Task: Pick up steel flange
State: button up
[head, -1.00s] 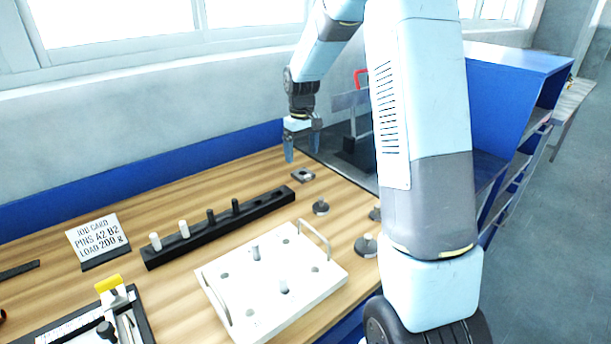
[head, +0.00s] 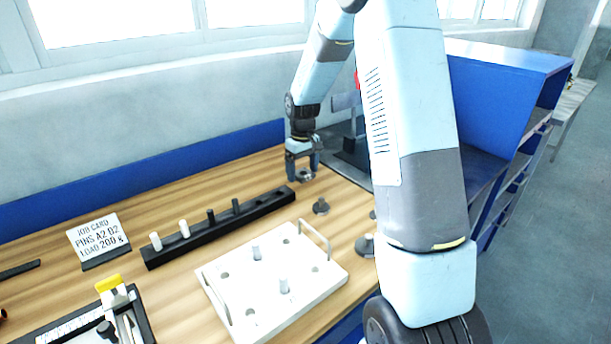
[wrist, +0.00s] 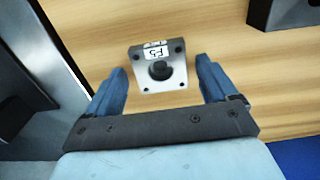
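The steel flange (wrist: 174,77) is a small square grey plate with corner holes, a dark round centre and a white label at one edge. In the wrist view it lies on the wooden bench just beyond and between my fingertips. My gripper (wrist: 161,77) is open, with one blue finger on each side of the flange and a visible gap at both. In the head view my gripper (head: 303,172) is low over the flange (head: 305,176), which the fingers partly hide.
A black rack (head: 220,226) with several pins stands left of the flange. A white plate with handles (head: 235,272) lies nearer. A job card (head: 97,240) stands at the left. A dark grey surface borders the bench's right end.

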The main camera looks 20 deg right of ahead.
jog(key=c, duration=1.2)
jog(key=shift+c, duration=0.4)
jog(key=shift+r, duration=0.15)
